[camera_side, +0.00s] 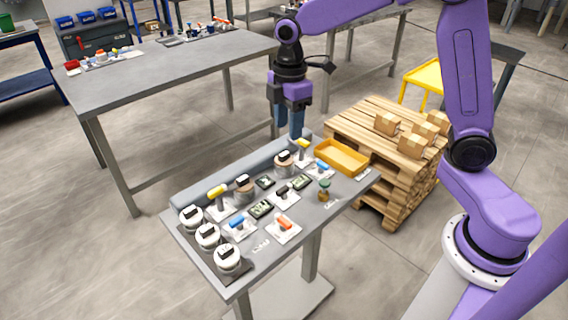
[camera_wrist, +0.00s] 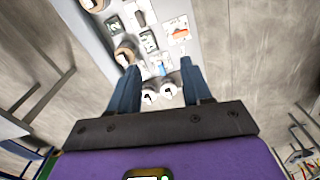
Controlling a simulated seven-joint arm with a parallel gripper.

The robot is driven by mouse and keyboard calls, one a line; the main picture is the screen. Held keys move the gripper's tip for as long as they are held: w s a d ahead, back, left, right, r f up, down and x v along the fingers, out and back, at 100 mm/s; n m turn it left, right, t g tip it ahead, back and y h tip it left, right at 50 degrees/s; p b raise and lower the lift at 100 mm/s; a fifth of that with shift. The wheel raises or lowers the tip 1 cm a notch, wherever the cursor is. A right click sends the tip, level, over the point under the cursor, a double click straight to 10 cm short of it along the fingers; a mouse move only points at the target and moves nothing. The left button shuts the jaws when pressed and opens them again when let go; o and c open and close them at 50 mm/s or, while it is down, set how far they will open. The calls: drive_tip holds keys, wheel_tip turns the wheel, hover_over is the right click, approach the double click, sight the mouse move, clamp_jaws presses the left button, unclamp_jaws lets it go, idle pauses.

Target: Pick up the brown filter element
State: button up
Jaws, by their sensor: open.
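Two brown round parts with dark tops stand on the small grey table: one (camera_side: 245,187) near the middle and one (camera_side: 284,162) farther back. In the wrist view, one brown part (camera_wrist: 126,54) shows beside my left finger and another (camera_wrist: 95,5) is cut by the top edge. I cannot tell which is the filter element. My gripper (camera_side: 290,134) points down above the back of the table. Its two blue fingers are spread with nothing held between them, as the wrist view also shows (camera_wrist: 158,82).
White round parts (camera_side: 208,236) stand at the table's front left. Yellow, blue, black and orange handled valves and small dark gauges crowd the top. A yellow tray (camera_side: 342,157) sits at the right end. A wooden pallet stack (camera_side: 385,150) with cardboard boxes stands behind it.

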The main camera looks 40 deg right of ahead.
drive_tip(key=w+d+f+n, duration=0.1)
drive_tip(key=w+d+f, duration=0.1)
drive_tip(key=w+d, duration=0.5)
drive_tip(key=n, duration=0.1)
hover_over(284, 153)
drive_tip(key=f, duration=1.4)
drive_tip(key=shift+w+a+f, duration=0.2)
drive_tip(key=shift+a, duration=0.2)
drive_tip(key=f, duration=0.4)
drive_tip(key=shift+s+d, duration=0.35)
drive_tip(key=shift+f, duration=0.6)
clamp_jaws()
